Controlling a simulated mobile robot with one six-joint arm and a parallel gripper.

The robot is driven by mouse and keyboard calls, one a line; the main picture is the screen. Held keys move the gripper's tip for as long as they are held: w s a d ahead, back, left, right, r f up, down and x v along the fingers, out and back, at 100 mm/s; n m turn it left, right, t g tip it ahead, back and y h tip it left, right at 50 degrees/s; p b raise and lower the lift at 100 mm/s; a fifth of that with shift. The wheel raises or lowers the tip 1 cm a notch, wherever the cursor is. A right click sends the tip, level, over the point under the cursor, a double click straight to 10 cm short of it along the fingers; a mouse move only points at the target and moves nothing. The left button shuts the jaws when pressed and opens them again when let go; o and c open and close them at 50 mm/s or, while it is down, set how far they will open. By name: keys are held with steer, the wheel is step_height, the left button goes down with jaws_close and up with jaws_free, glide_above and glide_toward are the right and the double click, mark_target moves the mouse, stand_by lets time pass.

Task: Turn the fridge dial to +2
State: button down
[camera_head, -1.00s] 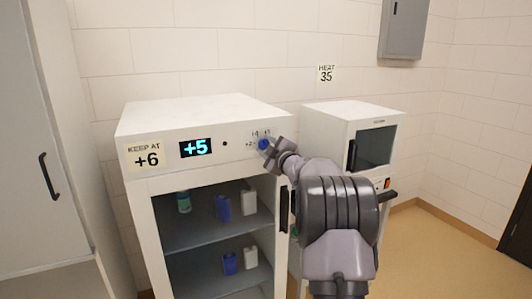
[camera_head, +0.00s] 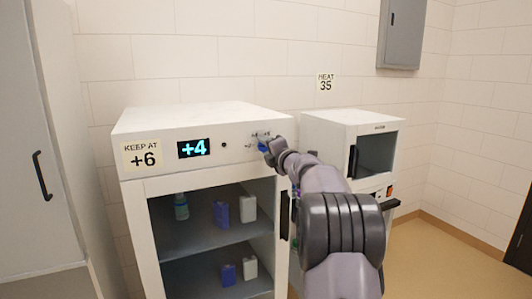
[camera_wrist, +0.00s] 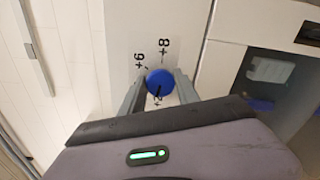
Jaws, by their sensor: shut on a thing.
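The blue fridge dial (camera_head: 262,147) is on the right of the fridge's top panel. My gripper (camera_head: 268,150) is at the dial and covers part of it. In the wrist view, the dial (camera_wrist: 160,79) sits between the two fingers of my gripper (camera_wrist: 157,84), which are shut on it. A dark pointer line on the dial runs toward the gripper side. Printed marks +6 and +8 show beside the dial; another mark is partly covered. The fridge display (camera_head: 194,148) reads +4 in blue.
A white heating cabinet (camera_head: 330,130) stands close on the right, under a HEAT 35 sign (camera_head: 326,83). A tall cabinet (camera_head: 30,100) is at left.

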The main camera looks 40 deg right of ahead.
steer(key=shift+f+n+b, duration=0.1)
steer(key=shift+n+b, duration=0.35)
steer(key=shift+n, duration=0.65)
steer(key=c, duration=0.9)
jaws_free()
steer(key=shift+c, duration=0.2)
steer(key=shift+s, duration=0.1)
steer(key=p+v, duration=0.1)
steer(key=v, duration=1.6)
steer(key=shift+s+p, duration=0.15)
steer(key=shift+p, duration=0.15)
